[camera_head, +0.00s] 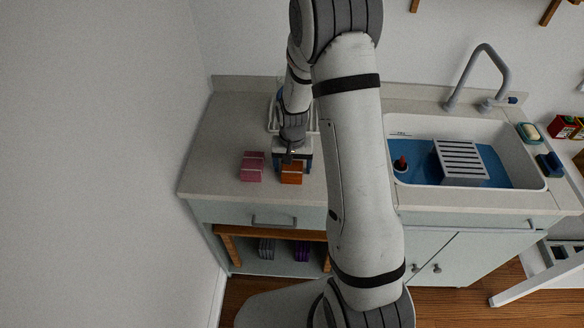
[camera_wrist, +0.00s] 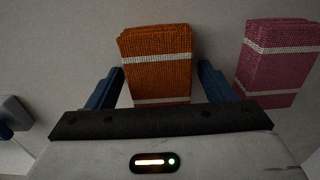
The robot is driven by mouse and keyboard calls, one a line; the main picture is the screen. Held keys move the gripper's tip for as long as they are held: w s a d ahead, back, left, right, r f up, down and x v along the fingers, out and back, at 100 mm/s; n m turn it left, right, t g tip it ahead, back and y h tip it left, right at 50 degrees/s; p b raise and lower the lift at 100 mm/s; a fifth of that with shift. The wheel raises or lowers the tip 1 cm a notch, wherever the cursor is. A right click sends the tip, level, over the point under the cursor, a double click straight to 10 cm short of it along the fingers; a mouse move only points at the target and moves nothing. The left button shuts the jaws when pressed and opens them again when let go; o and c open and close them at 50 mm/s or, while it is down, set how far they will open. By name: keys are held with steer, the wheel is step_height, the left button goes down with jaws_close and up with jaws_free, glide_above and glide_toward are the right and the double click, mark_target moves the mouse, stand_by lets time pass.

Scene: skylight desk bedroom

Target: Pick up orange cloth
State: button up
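The orange cloth (camera_head: 291,174) is a folded stack with pale bands, lying on the counter near its front edge. In the wrist view the orange cloth (camera_wrist: 157,62) lies between the two blue fingers of my gripper (camera_wrist: 158,88). The fingers are apart, with a small gap visible on either side of the cloth. In the head view my gripper (camera_head: 292,160) is just behind and above the cloth, and the arm hides part of that area.
A folded pink cloth (camera_head: 252,167) lies left of the orange one, and it also shows in the wrist view (camera_wrist: 280,58). A white sink (camera_head: 540,165) with a grey rack (camera_head: 460,160) is to the right. The counter's left part (camera_head: 215,150) is clear.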

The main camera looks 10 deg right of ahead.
steer(key=c, duration=0.9)
steer(key=shift+r, duration=0.1)
